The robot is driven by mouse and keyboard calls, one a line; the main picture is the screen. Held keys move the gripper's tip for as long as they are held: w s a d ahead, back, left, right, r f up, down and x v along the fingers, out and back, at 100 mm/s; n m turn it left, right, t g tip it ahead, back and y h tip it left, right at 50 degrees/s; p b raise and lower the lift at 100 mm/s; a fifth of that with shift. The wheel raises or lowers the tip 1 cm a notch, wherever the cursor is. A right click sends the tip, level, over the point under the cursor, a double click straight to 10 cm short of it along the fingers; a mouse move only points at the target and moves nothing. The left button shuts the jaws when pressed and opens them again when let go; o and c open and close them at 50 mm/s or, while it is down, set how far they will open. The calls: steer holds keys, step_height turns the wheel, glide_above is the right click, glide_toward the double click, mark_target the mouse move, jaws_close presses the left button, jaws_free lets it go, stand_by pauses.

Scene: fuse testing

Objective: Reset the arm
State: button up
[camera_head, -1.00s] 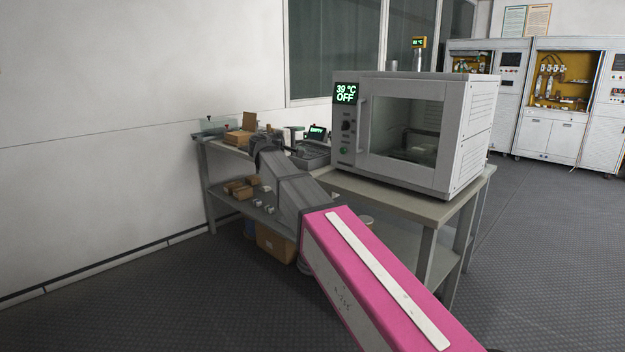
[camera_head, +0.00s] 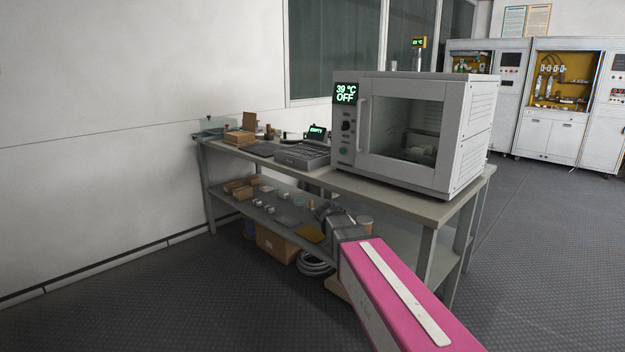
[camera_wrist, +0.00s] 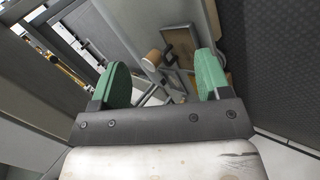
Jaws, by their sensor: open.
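My gripper (camera_wrist: 162,78) shows in the wrist view with its two green-padded fingers spread wide apart. Nothing is held between them. My pink arm link shows at the lower right of the head view, and the grey part beyond it is in front of the table's lower shelf. The gripper's fingers cannot be made out clearly in the head view. In the wrist view, a small tan round thing (camera_wrist: 152,58) lies beyond the fingers, apart from them.
The workbench (camera_head: 405,205) carries an oven (camera_head: 405,130) reading 39 °C OFF and a grey tray (camera_head: 302,155). Its lower shelf holds small boxes (camera_head: 240,187) and other parts. A cardboard box (camera_head: 275,244) and coiled hose (camera_head: 315,264) are underneath. The floor in front is clear.

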steer(key=s+d+f+m+g+y, duration=0.2)
steer(key=s+f+y, duration=0.1)
steer(key=s+f, duration=0.4)
steer(key=s+d+f+m+g+y, duration=0.2)
steer(key=s+f, duration=0.6)
steer(key=s, duration=0.4)
steer(key=shift+d+m+y, duration=0.5)
steer(key=shift+m+y, duration=0.1)
steer(key=shift+y, duration=0.2)
